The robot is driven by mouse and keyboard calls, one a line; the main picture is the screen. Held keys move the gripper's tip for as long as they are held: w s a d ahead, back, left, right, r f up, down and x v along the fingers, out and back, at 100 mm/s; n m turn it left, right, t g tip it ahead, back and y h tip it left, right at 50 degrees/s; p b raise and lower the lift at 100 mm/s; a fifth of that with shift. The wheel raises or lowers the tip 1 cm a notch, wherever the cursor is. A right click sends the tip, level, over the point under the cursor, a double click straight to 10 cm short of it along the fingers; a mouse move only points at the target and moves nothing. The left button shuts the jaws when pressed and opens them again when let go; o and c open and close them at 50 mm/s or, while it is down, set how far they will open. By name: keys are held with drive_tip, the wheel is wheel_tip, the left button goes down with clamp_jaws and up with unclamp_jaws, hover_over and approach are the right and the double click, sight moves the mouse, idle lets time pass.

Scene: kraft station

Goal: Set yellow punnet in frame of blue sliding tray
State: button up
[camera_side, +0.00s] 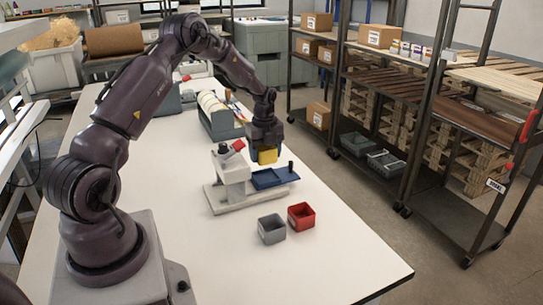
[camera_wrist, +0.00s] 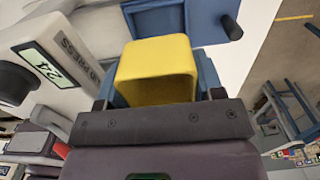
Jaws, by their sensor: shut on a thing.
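The yellow punnet (camera_side: 267,156) is held in my gripper (camera_side: 264,146). It also shows large in the wrist view (camera_wrist: 157,70), between blue fingers, with its inside in sight. My gripper (camera_wrist: 160,90) is shut on it. The blue sliding tray (camera_side: 275,177) reaches out to the right from the grey-white press and has a dark knob at its outer end. In the side view the punnet is just above the tray's back left part. In the wrist view the tray (camera_wrist: 205,22) lies beyond the punnet. I cannot tell whether punnet and tray touch.
The press (camera_side: 233,172) with a red-tipped lever stands left of the tray. A grey punnet (camera_side: 271,229) and a red punnet (camera_side: 301,216) stand on the white table (camera_side: 345,262) in front. A rack with pale discs (camera_side: 216,114) stands behind. The table's front right is clear.

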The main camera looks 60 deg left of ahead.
sight(266, 179)
drive_tip(key=shift+f, duration=2.55)
drive_tip(key=shift+f, duration=0.5)
